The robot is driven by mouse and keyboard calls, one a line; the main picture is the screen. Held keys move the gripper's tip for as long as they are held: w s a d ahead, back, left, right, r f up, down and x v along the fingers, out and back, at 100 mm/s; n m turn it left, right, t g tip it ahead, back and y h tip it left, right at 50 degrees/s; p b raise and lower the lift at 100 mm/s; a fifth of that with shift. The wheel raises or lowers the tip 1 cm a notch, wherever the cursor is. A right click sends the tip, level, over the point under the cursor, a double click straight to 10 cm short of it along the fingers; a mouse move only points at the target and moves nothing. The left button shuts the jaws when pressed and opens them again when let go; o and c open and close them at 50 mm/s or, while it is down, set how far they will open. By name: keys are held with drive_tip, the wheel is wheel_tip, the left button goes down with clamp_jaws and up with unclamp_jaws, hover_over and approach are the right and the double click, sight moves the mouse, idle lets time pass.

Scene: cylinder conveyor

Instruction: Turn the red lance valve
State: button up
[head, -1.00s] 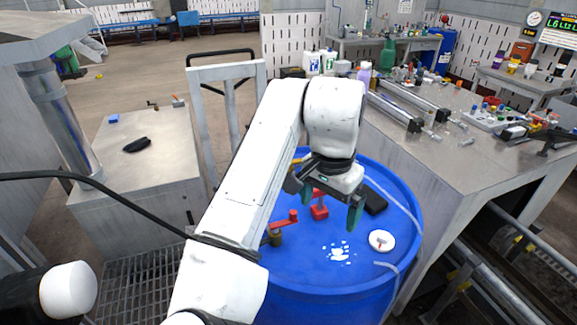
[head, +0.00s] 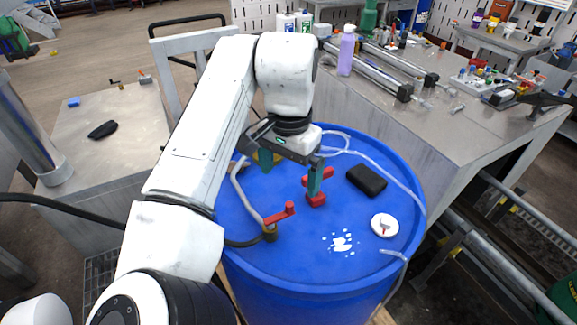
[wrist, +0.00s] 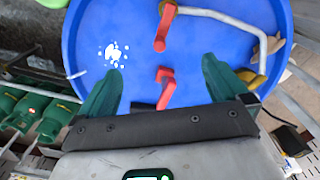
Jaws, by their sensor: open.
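Two red handles show on top of a blue drum (head: 320,285); I cannot tell from the frames which is the lance valve. One is a red lever (head: 280,213) on a brass fitting with a hose. The other is a red T-shaped handle (head: 316,198), partly hidden by a fingertip in the head view. My gripper (head: 291,170) is open and empty above the drum's far half. In the wrist view, the nearer red handle (wrist: 165,88) shows between the spread green fingers (wrist: 162,82). The other red lever (wrist: 165,27) lies beyond it.
A black box (head: 367,179) and a white round cap (head: 384,225) lie on the drum top. A pale hose (head: 243,195) curves along its left side. A metal workbench (head: 445,135) stands close at right, a grey cabinet (head: 130,125) at left.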

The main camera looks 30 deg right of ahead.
sight(289, 204)
wheel_tip(289, 204, down, 5)
drive_tip(key=b, duration=0.3)
drive_tip(key=shift+f+b, duration=1.05)
drive_tip(key=shift+f, duration=1.25)
drive_tip(key=c, duration=1.7)
